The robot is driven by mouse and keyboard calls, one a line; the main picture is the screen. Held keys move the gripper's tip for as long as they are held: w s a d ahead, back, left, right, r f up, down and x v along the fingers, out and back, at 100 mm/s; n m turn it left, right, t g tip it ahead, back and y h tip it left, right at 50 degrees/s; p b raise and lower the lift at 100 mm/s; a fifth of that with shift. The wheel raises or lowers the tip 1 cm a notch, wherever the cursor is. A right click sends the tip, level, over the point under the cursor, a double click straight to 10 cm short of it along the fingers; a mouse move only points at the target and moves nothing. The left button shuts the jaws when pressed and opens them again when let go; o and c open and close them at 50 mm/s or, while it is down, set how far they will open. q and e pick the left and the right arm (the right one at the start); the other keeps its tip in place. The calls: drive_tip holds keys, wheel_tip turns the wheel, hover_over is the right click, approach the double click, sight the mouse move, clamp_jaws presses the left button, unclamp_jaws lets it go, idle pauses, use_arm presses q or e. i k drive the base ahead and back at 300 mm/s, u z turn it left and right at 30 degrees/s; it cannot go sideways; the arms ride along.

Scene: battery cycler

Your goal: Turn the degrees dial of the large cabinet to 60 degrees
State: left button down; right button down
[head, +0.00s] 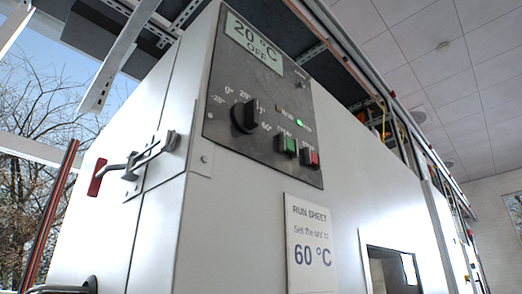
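The large cabinet (158,225) is pale grey and fills the middle of the head view, seen from below. Its dark control panel (222,140) carries the black degrees dial (245,117). Marks from -20° to 60° run around the dial's top; the one between 20° and 60° is partly hidden by the knob. The knob's ridge stands roughly upright in the picture, but I cannot tell exactly which mark it points at. The display (253,43) above reads 20 °C OFF. A run sheet (312,245) below says to set the slot to 60 °C. Neither gripper is in view.
A green button (287,144) and a red button (310,158) sit right of the dial, with small lamps above. A latch with a red-ended handle (97,178) sticks out from the cabinet's left side. A rectangular opening (390,270) is at lower right.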

sight(246, 116)
drive_tip(key=z, duration=0.2)
drive_tip(key=k, duration=0.4)
drive_tip(key=u, duration=3.05)
drive_tip(key=k, duration=0.65)
drive_tip(key=z, duration=1.55)
